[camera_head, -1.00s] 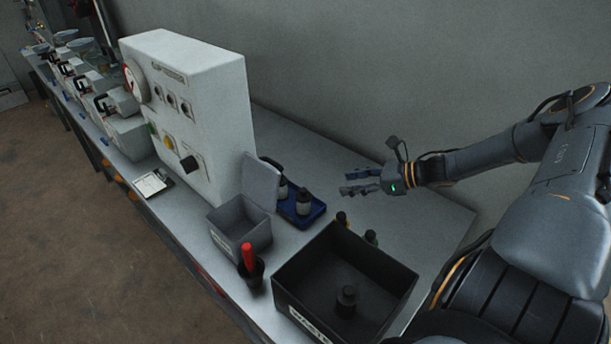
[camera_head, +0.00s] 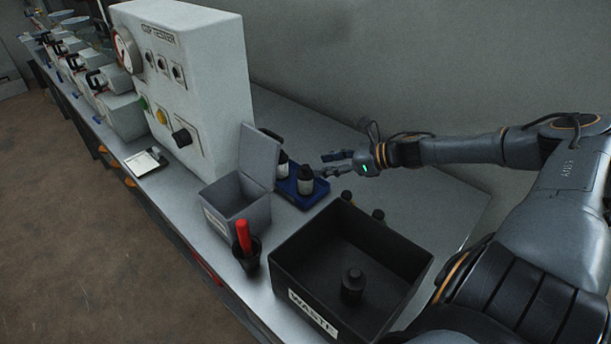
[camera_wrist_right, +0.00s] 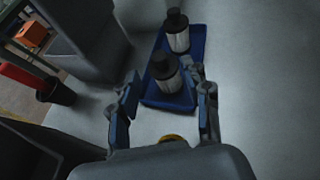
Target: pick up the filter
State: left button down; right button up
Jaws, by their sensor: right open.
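Two filters with white bodies and black caps stand on a small blue tray (camera_head: 318,194). The nearer filter (camera_head: 305,182) and the farther filter (camera_head: 282,165) are upright. My right gripper (camera_head: 328,165) is open and empty, just right of the nearer filter. In the right wrist view my right gripper (camera_wrist_right: 163,88) has its fingers spread, and the nearer filter (camera_wrist_right: 167,80) shows in the gap near the fingertips. The farther filter (camera_wrist_right: 178,38) stands beyond it on the tray (camera_wrist_right: 198,45). I cannot tell whether the fingers touch the nearer filter. My left gripper is not in view.
A black waste box (camera_head: 285,265) with a black part inside stands in front. A grey lidded bin (camera_head: 235,205) and a black cup with a red handle (camera_head: 243,238) are left of it. A white tester (camera_head: 200,80) stands behind.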

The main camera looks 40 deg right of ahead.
aim_at(309, 167)
jog(key=shift+w+a+f+b, duration=0.25)
jog(key=shift+w+a+b, duration=0.15)
jog(key=shift+b, duration=0.1)
jog(key=shift+x, duration=1.1)
jog(key=shift+p+x, duration=0.45)
jog(key=shift+x, duration=0.5)
jog(key=shift+d, duration=0.1)
jog(key=shift+c, duration=0.4)
grip_shut()
